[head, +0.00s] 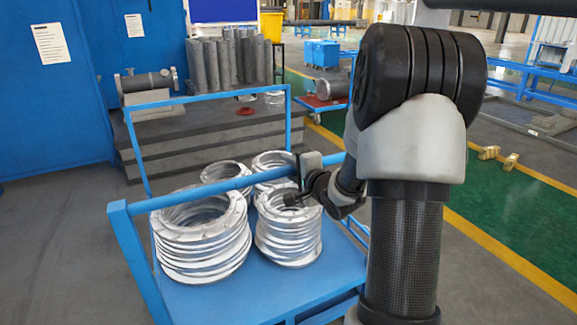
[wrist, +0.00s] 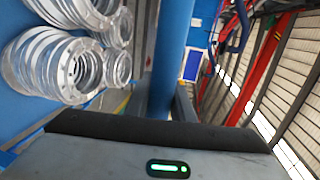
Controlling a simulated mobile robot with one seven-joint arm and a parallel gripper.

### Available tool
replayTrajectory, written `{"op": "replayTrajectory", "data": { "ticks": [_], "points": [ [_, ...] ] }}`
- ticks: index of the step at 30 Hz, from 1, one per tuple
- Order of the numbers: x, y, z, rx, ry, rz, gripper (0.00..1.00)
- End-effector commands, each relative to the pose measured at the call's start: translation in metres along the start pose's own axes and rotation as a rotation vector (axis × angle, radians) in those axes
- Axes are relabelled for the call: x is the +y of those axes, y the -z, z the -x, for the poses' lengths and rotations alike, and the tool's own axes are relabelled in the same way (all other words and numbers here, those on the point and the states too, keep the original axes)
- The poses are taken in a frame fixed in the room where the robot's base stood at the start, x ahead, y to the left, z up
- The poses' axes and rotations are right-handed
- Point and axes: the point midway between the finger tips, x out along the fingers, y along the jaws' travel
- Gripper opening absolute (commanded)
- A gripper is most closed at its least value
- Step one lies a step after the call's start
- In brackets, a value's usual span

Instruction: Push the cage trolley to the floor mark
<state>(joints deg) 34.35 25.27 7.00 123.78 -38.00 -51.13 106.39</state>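The cage trolley (head: 255,299) is a blue metal frame with a flat deck, standing in front of me and left of my arm. It carries several stacks of shiny flanged rings, the largest a ring stack (head: 205,240) at front left. Its near top bar (head: 215,188) slopes up to the right. My gripper (head: 308,178) is at the right part of this bar, overlapping it. In the wrist view the blue bar (wrist: 170,60) runs straight into the gripper's mouth. I cannot pick out a distinct floor mark.
A grey stepped platform (head: 215,140) with upright pipes stands behind the trolley, against blue cabinets (head: 45,100). A yellow line (head: 510,258) borders the green floor at right. Grey floor at left (head: 60,250) is clear.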

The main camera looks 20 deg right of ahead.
Motion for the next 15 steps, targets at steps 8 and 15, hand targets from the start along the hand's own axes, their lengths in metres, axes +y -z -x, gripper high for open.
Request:
{"op": "replayTrajectory", "data": {
  "ticks": [8, 15],
  "points": [
    [0.0, 0.001, 0.005, 0.001, -0.002, 0.0, 0.0],
    [0.007, 0.001, 0.026, 0.003, -0.006, -0.001, 0.0]
  ]
}}
